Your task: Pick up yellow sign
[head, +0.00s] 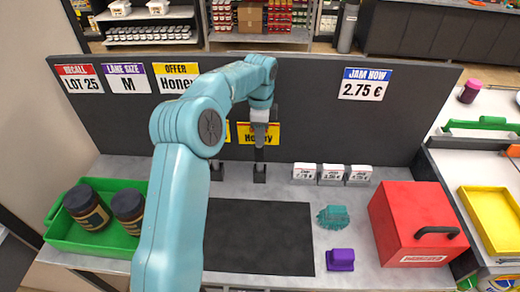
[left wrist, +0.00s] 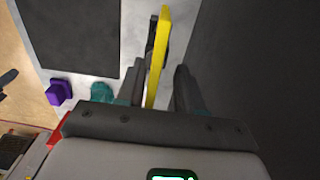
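The yellow sign (head: 271,134) has dark lettering and stands upright in a small black holder (head: 259,174) on the grey counter, before the dark back panel. My left gripper (head: 259,146) reaches down in front of it and covers part of its lettering. In the left wrist view the yellow sign (left wrist: 158,58) shows edge-on between the two fingers of my left gripper (left wrist: 160,85). The fingers are apart. The sign is nearer the left-hand finger; whether it touches is unclear. My right gripper is out of view.
Another yellow piece (head: 228,132) shows beside my arm, mostly hidden. A black mat (head: 258,237), white price tags (head: 332,175), a teal object (head: 333,217), a purple object (head: 341,259), a red box (head: 412,220) and a green tray (head: 72,237) with two jars surround the sign.

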